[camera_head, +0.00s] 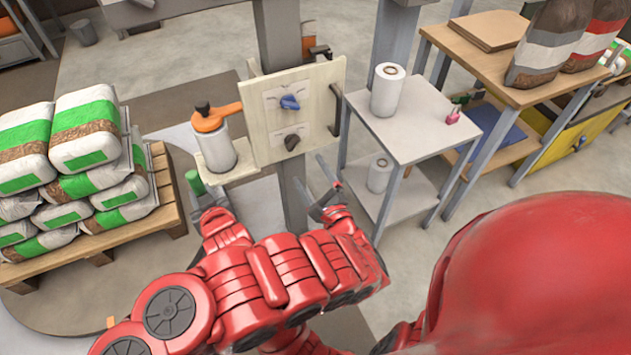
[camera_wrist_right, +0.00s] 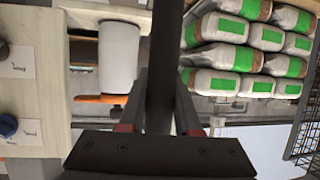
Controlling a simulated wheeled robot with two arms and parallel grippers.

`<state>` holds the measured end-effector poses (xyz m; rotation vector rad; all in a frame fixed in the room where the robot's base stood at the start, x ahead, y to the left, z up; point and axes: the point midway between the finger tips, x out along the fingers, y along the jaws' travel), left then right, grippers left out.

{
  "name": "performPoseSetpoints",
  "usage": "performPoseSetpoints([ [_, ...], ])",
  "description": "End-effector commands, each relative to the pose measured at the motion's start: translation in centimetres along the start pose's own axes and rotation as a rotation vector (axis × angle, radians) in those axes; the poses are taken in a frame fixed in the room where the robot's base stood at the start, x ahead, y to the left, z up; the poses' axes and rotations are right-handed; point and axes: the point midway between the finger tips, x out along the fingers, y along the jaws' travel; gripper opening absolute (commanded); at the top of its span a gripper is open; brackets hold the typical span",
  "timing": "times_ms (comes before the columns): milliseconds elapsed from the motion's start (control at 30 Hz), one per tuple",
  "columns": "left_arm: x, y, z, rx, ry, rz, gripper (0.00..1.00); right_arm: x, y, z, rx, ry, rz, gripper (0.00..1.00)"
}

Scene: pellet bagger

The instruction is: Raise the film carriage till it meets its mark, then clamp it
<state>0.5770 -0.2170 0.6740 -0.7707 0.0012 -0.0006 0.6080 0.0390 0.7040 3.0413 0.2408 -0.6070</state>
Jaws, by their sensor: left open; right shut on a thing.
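A pale panel (camera_head: 312,92) with a blue knob (camera_head: 290,102), a dark knob (camera_head: 291,142) and a black handle (camera_head: 336,110) is on a grey post. At its left, a white roll (camera_head: 214,150) stands upright on a ledge, under an orange lever (camera_head: 218,117). The roll also shows in the right wrist view (camera_wrist_right: 118,55). I cannot make out the mark. My left gripper (camera_head: 318,188) is open and empty, below the panel's right side. My right gripper (camera_wrist_right: 163,112) is shut on a dark bar (camera_wrist_right: 165,50). A green grip (camera_head: 195,182) shows there below the ledge.
A pallet (camera_head: 168,195) of stacked bags stands at the left. A grey table (camera_head: 425,125) with another white roll (camera_head: 387,88) and a pink item (camera_head: 453,116) is close to the right of my left gripper. A wooden bench (camera_head: 470,62) stands behind it.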

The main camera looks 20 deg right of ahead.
Motion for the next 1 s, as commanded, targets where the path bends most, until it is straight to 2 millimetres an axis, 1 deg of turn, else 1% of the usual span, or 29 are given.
performPoseSetpoints([
  [100,-1.7,-0.1,0.0,-0.001,0.001,-0.001,0.90,0.0,0.1,0.0,0.000,0.000,0.001,0.00],
  [200,-2.6,-0.1,0.0,-0.001,0.000,-0.001,0.90,0.0,0.1,0.0,0.000,0.000,0.001,0.00],
  [333,-3.1,0.0,0.1,-0.001,-0.002,0.000,0.90,0.0,0.1,0.0,0.000,0.000,0.001,0.00],
  [533,-3.1,0.0,0.1,0.000,-0.002,0.001,0.90,0.0,0.1,0.0,0.000,0.001,0.001,0.00],
  [567,-3.1,0.0,0.1,-0.001,-0.002,0.001,0.90,0.0,0.1,0.0,0.000,0.001,0.001,0.34],
  [600,-3.1,0.0,0.1,0.000,-0.002,0.001,0.90,0.0,0.1,0.0,0.000,0.001,0.001,0.41],
  [733,-3.1,0.0,0.1,0.000,-0.002,0.001,0.90,0.0,0.0,0.0,0.000,0.000,0.001,0.64],
  [767,-3.1,0.0,0.1,0.000,-0.002,0.001,0.90,0.0,0.0,0.0,0.000,0.000,0.001,0.67],
  [1000,-3.1,0.0,0.1,0.000,-0.002,0.001,0.90,0.0,0.0,0.0,0.000,0.000,0.000,0.67],
])
